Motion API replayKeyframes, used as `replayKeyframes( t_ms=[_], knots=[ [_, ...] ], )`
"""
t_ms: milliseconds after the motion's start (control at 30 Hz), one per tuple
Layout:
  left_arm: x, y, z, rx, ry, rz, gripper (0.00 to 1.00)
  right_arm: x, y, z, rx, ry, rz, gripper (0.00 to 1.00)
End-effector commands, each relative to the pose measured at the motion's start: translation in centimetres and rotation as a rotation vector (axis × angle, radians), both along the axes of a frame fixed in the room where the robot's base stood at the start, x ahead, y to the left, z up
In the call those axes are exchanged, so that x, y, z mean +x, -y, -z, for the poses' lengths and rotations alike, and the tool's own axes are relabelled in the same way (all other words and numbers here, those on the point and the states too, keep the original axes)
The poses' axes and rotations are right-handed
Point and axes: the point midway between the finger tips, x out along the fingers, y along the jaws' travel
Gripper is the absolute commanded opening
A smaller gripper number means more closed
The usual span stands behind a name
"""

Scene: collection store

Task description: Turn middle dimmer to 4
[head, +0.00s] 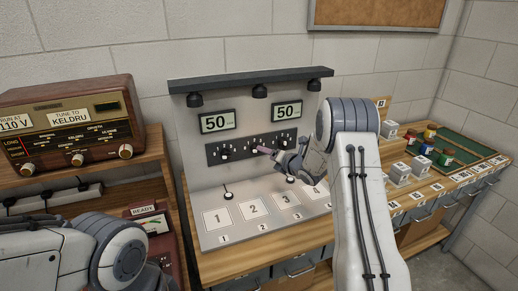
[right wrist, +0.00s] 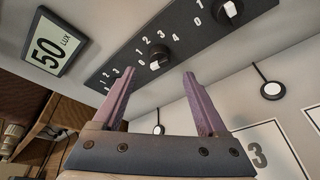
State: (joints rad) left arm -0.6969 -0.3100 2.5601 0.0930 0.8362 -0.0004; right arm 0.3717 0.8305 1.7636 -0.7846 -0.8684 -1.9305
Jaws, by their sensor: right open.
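The dimmer panel (head: 240,147) is a black strip with several knobs on the upright grey board. In the right wrist view the middle dimmer (right wrist: 158,57) is a black knob with a white mark, with printed numbers around it. Its mark seems to point to the lower left, near the 0. My right gripper (head: 266,151) is just in front of the panel, by the middle dimmer, which it partly hides in the head view. In the right wrist view its purple fingers (right wrist: 158,80) are open and empty, with the knob beyond their tips. My left gripper is out of view.
Two displays (head: 217,121) (head: 288,111) read 50 lux above the panel. The right dimmer (right wrist: 230,10) is close by. Numbered squares (head: 253,209) lie on the board below. A radio (head: 70,125) stands left; jars (head: 430,131) and a green tray (head: 468,147) stand right.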

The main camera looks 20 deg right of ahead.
Motion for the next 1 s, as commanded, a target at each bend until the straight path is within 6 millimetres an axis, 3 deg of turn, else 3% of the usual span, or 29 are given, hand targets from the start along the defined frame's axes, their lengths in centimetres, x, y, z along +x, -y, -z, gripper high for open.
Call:
replayKeyframes(
  t_ms=[100, 300, 500, 800, 867, 1000],
  knots=[
    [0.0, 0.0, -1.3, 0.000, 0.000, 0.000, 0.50, 2.3, -0.6, 0.4, 0.001, 0.000, -0.001, 0.75],
    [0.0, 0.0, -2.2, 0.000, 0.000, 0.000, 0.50, 5.1, -1.3, 1.3, 0.001, -0.001, 0.000, 0.75],
    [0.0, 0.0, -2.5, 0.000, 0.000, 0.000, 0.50, 6.3, -1.6, 1.8, 0.003, -0.002, 0.001, 0.75],
    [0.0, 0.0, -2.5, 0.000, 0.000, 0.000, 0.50, 6.5, -1.5, 1.8, 0.003, -0.002, 0.002, 0.75],
    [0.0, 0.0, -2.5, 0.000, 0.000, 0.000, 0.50, 6.5, -1.5, 1.8, 0.003, -0.002, 0.002, 0.56],
    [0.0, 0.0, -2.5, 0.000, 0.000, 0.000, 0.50, 6.5, -1.5, 1.8, 0.003, -0.002, 0.002, 0.03]
  ],
)
